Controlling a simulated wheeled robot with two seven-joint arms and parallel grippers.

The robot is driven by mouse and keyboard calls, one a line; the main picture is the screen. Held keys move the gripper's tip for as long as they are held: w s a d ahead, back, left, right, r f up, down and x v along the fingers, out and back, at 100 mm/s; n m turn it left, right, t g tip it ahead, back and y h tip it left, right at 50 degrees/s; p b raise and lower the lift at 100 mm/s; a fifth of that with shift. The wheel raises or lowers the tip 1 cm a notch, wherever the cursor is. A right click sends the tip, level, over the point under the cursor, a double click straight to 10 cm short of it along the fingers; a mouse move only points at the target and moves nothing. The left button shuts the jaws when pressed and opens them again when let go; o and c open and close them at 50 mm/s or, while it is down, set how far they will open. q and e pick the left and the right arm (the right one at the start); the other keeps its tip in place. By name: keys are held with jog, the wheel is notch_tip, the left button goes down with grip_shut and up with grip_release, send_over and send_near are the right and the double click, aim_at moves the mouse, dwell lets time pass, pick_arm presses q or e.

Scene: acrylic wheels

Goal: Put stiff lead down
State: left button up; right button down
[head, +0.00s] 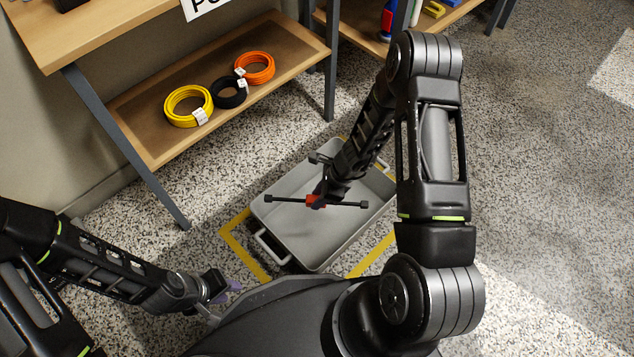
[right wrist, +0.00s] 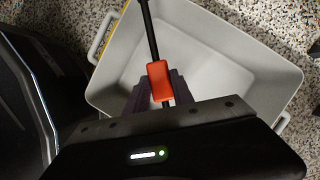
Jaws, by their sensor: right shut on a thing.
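The stiff lead is a thin black rod with dark block ends (head: 345,204) and a red-orange middle piece, which shows in the right wrist view (right wrist: 158,80). My right gripper (head: 317,200) is shut on the red-orange middle. It holds the lead above the grey tray (head: 330,246), roughly level across it in the head view. The tray also shows below the lead in the right wrist view (right wrist: 222,48); its visible floor is bare. My left gripper (head: 232,287) is low at the left, away from the lead; its jaw gap is not clear.
The tray stands on the speckled floor inside yellow tape (head: 243,243). A wooden shelf (head: 145,140) at the left holds yellow (head: 184,107), black (head: 230,95) and orange (head: 257,67) cable coils. Floor to the right is clear.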

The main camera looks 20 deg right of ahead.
jog(key=w+a+r+n+g, duration=0.1)
jog(key=w+a+r+n, duration=0.3)
jog(key=r, duration=0.6)
jog(key=w+a+r+n+g, duration=0.2)
jog(key=w+a+r+n, duration=0.15)
jog(key=r, duration=0.55)
jog(key=s+d+r+n+g, duration=0.1)
jog(key=s+d+r+n, duration=0.1)
jog(key=r, duration=0.6)
jog(key=s+d+r+n+g, duration=0.1)
jog(key=s+d+r+n, duration=0.1)
jog(key=r, duration=0.6)
jog(key=shift+s+d+r+n, duration=0.3)
jog(key=shift+s+d+n, duration=0.15)
jog(key=shift+n, duration=0.6)
jog(key=shift+a, duration=0.2)
